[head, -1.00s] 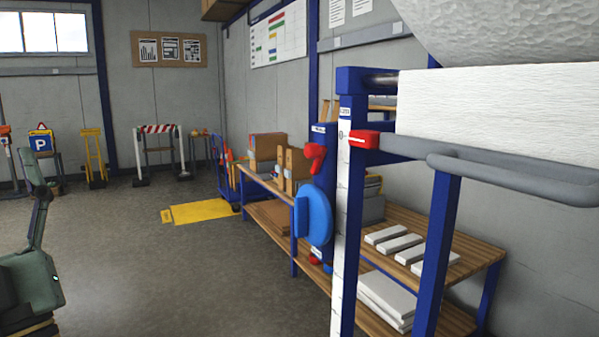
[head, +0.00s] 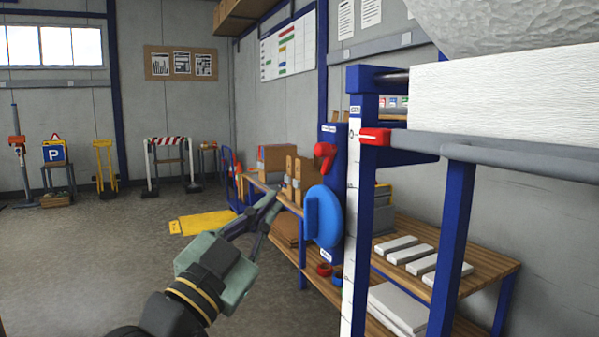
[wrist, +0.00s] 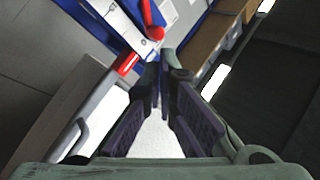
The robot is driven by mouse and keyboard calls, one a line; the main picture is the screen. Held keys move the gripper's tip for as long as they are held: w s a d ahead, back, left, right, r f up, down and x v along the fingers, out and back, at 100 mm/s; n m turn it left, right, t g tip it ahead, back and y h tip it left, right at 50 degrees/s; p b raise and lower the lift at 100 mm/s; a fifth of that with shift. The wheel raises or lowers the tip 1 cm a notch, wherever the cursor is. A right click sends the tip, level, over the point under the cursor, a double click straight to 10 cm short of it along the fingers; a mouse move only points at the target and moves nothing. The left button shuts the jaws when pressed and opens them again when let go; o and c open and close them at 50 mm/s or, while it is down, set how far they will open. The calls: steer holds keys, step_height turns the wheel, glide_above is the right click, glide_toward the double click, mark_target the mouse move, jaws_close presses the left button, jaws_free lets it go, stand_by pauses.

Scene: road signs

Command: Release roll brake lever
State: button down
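A red hooked lever (head: 324,157) sits on a blue panel, just above a round blue disc (head: 322,215). A second red piece (head: 375,136) sits at the end of a grey bar on the blue roll stand. I cannot tell for sure which one is the brake lever. A white textured roll (head: 500,25) shows at the top right. My gripper (head: 277,199) is left of the disc, apart from both red parts in the picture. Its fingers converge to nearly meeting tips, with nothing held. In the wrist view, red parts (wrist: 127,63) lie beyond the fingertips.
A white measuring strip (head: 354,220) runs down the stand's front post. Wooden shelves (head: 470,262) with pale slabs stand behind it. A bench with cardboard boxes (head: 275,158) is further back. A yellow floor plate (head: 203,223) lies left of it. The floor on the left is open.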

mark_target(315, 150)
steer(key=p+x, duration=0.4)
steer(key=x, duration=0.9)
steer(key=shift+w+d+r, duration=0.1)
steer(key=shift+w+d, duration=0.05)
steer(key=shift+w, duration=0.25)
steer(key=shift+r+p, duration=0.1)
steer(key=shift+p, duration=0.2)
steer(key=shift+w+r+n+y, duration=0.1)
steer(key=shift+n+y, duration=0.3)
steer(key=shift+y, duration=0.1)
steer(key=shift+w+r+n+p, duration=0.1)
steer(key=shift+r+n+p, duration=0.05)
steer(key=shift+n+p, duration=0.4)
